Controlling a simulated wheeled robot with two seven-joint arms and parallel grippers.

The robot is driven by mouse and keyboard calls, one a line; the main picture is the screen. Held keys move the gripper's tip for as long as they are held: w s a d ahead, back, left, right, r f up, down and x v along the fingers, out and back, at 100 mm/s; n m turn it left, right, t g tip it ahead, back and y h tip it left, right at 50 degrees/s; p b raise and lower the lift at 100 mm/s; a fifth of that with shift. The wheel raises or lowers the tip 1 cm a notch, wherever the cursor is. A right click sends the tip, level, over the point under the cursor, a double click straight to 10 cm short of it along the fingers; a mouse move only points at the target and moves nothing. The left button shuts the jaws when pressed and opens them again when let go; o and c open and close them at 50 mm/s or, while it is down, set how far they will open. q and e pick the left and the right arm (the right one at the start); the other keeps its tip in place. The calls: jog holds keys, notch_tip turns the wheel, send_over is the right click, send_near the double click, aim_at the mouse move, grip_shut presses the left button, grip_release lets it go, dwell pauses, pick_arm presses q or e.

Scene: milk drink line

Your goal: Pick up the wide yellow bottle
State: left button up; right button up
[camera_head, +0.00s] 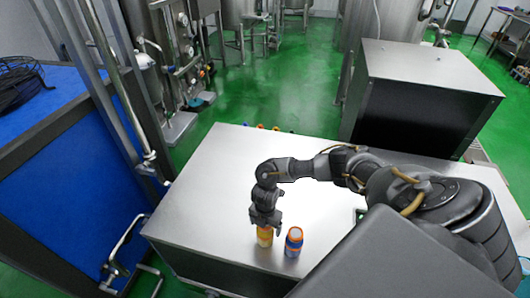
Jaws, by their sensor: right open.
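The yellow bottle (264,237) stands upright on the metal table near its front edge. Its upper part is hidden behind my right gripper (265,222). The right gripper points down from above with its jaws open, and its fingertips are at the bottle's top. I cannot tell whether the fingers touch it. A blue bottle with orange bands (294,241) stands just to the right, apart from the yellow one. My left gripper is not in view.
The steel table top (205,200) is clear to the left of the bottles. Small coloured items (275,128) show at its far edge. A steel cabinet (425,75) stands behind on the right. A blue panel (70,170) with metal posts is on the left.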

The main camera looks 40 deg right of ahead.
jog(key=shift+f, duration=0.35)
jog(key=shift+c, duration=0.4)
jog(key=c, duration=1.3)
jog(key=shift+o, duration=0.2)
notch_tip(320, 180, up, 10)
jog(key=shift+r+b, duration=0.1)
jog(key=shift+b, duration=0.2)
